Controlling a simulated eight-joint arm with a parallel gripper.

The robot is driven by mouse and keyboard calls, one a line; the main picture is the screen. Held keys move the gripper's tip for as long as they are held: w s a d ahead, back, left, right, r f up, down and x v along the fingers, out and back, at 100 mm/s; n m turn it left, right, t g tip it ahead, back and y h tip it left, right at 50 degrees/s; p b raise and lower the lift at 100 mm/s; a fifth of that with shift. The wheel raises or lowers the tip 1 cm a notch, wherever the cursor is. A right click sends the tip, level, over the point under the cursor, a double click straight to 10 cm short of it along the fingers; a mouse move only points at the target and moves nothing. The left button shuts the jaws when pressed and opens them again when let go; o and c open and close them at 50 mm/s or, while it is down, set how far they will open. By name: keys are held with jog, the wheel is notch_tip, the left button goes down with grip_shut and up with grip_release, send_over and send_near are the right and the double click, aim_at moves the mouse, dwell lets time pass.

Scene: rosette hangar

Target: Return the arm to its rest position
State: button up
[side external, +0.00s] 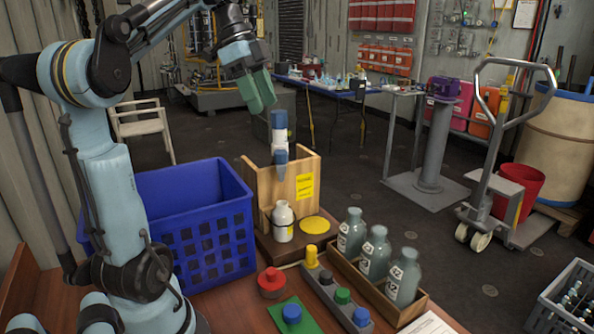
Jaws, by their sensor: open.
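My gripper (258,93), with green fingers, is raised above the work table at the upper middle of the side external view. It is open with nothing seen between its fingers, though they overlap from this angle. A gap shows between the fingertips and this device. A small white bottle (283,222) stands at the stand's base, beside a yellow disc (314,225).
A blue crate (210,213) stands left of the stand. Several clear bottles (375,254) stand in a wooden tray (345,281) at right. The air above the bottles is clear.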

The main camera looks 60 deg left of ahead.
jog(key=d+f+n+t+y, duration=0.3)
jog(key=d+f+n, duration=0.7)
jog(key=d+f, duration=1)
jog(key=shift+w+t, duration=0.45)
jog(key=shift+t, duration=0.25)
